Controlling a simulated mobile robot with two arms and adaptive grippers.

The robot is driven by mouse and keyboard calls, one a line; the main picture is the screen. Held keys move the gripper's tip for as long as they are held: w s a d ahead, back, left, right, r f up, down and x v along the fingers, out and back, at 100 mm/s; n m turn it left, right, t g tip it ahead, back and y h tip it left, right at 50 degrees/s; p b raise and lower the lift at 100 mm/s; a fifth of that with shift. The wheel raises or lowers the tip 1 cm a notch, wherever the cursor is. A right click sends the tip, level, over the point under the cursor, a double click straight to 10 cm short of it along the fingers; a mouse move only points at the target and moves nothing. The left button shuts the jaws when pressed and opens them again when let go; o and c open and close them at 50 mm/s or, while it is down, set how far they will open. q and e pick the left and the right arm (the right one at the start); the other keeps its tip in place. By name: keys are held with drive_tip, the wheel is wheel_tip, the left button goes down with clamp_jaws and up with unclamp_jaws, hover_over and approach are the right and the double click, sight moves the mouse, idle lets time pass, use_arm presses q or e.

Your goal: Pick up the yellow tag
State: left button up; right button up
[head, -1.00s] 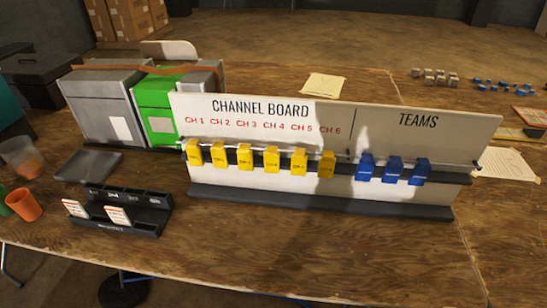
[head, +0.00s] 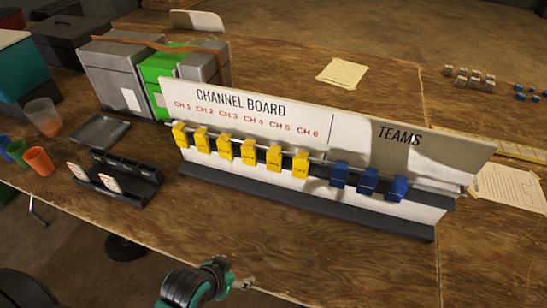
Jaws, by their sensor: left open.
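Several yellow tags hang in a row on the rail of the white channel board (head: 400,150), under the red CH labels. The leftmost yellow tag (head: 180,135) hangs at the board's left end, and the rightmost yellow tag (head: 300,165) hangs near the middle. I cannot tell which one is meant. My left gripper (head: 238,276) is at the bottom of the head view, open, low in front of the table edge and well apart from the tags. Its far parts are small and partly dark. My right gripper is not in view.
Three blue tags (head: 368,181) hang under TEAMS on the same rail. A black card holder (head: 128,178) stands left of the board, with a grey tray (head: 100,130) and cups (head: 38,160) beyond. Grey and green boxes (head: 115,75) stand behind. The table front is clear.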

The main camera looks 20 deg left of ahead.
use_arm(q)
drive_tip(key=w+d+r+t+h, duration=0.1)
drive_tip(key=w+d+r+t, duration=0.2)
drive_tip(key=w+r+t, duration=0.4)
drive_tip(key=n+t+y, duration=0.2)
drive_tip(key=t, duration=0.3)
approach(273, 158)
drive_tip(key=w+p, duration=0.4)
drive_tip(key=w, duration=0.3)
drive_tip(key=shift+w+p, duration=0.35)
drive_tip(key=shift+w, duration=0.05)
drive_tip(key=shift+w+f, duration=0.1)
drive_tip(key=shift+w, duration=0.4)
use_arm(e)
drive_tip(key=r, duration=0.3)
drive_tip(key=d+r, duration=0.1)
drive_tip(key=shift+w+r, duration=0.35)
use_arm(q)
drive_tip(key=shift+s, duration=0.1)
drive_tip(key=shift+c, duration=1.1)
drive_tip(key=c, duration=0.9)
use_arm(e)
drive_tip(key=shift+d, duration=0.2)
